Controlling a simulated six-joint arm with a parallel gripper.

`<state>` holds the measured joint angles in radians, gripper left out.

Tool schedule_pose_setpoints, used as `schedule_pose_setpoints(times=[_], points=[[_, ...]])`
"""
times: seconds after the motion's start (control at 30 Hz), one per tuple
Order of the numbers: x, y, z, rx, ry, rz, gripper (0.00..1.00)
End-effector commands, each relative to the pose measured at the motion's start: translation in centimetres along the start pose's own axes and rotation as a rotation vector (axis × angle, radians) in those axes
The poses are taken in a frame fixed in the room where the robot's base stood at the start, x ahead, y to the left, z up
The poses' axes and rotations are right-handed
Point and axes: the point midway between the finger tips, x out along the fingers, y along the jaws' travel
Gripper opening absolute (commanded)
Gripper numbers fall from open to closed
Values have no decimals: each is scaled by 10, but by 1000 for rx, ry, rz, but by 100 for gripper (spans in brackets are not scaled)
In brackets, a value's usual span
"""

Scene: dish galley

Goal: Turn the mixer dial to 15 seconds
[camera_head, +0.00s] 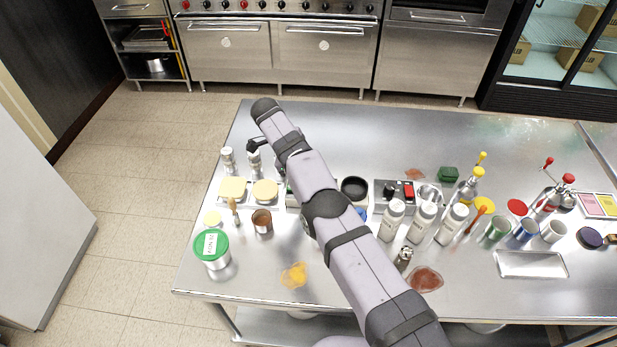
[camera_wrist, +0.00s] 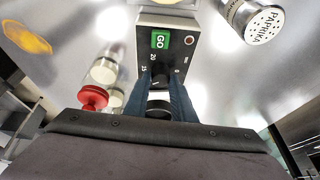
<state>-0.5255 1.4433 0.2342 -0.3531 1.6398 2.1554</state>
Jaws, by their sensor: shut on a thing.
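In the wrist view, the mixer's control box (camera_wrist: 168,42) is a grey housing with a green GO button (camera_wrist: 160,41) and a small red light or button beside it. In the head view, my arm hides the gripper and most of the mixer.
A paprika shaker (camera_wrist: 253,20) stands close right of the box in the wrist view; a red-capped container (camera_wrist: 92,97) is at left. In the head view, white bottles (camera_head: 391,220), a green-lidded tub (camera_head: 212,249) and a copper cup (camera_head: 262,221) crowd the steel table (camera_head: 250,285).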

Motion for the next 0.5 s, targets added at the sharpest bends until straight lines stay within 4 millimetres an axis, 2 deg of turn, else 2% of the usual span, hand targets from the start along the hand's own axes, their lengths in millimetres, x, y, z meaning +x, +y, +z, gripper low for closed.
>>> schedule_pose_setpoints(times=[0.27,0.3,0.33,0.5], points=[[0,0,0,0,-1,1,1],[0,0,0,0,-1,2,33],[0,0,0,0,-1,2,40],[0,1,0,0,0,2,41]])
